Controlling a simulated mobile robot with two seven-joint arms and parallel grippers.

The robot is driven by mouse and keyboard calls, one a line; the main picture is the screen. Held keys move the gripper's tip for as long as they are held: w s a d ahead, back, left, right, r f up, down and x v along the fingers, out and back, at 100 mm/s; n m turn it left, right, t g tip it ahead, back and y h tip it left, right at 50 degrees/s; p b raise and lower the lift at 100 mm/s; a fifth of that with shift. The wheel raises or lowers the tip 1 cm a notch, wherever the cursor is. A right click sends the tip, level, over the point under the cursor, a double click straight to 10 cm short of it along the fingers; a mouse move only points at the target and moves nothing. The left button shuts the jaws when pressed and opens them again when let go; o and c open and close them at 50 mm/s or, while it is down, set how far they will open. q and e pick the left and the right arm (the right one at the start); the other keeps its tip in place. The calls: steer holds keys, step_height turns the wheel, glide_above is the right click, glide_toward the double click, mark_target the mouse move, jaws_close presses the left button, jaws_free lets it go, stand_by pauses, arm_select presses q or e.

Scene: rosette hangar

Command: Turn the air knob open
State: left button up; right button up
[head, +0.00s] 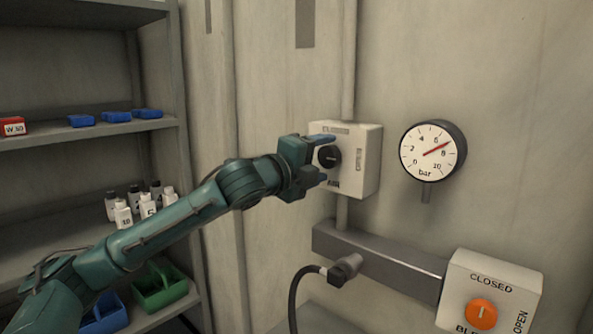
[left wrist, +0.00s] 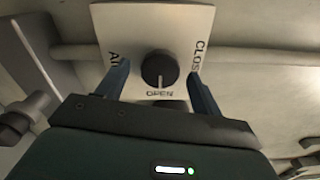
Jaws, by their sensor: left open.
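The black air knob (head: 330,156) is on a white box (head: 366,160) on the wall, marked CLOSED at the top, OPEN at the right and AIR below. In the left wrist view the knob (left wrist: 159,69) has a white line pointing at the word OPEN. My left gripper (head: 326,160) is open in front of the box, one finger above the knob and one below. In the left wrist view the knob appears between the fingertips, with a gap on each side; I see no contact. My right gripper is not in view.
A round bar gauge (head: 433,150) right of the box has its red needle between 6 and 8. A second box with an orange knob (head: 481,314) is lower right. A grey rail (head: 380,263) and a hose fitting (head: 345,269) are below. Shelves (head: 95,131) stand at left.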

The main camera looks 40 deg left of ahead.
arm_select(q)
steer(key=s+b, duration=0.9)
steer(key=s, duration=0.2)
steer(key=shift+s+a, duration=0.35)
steer(key=shift+a, duration=0.05)
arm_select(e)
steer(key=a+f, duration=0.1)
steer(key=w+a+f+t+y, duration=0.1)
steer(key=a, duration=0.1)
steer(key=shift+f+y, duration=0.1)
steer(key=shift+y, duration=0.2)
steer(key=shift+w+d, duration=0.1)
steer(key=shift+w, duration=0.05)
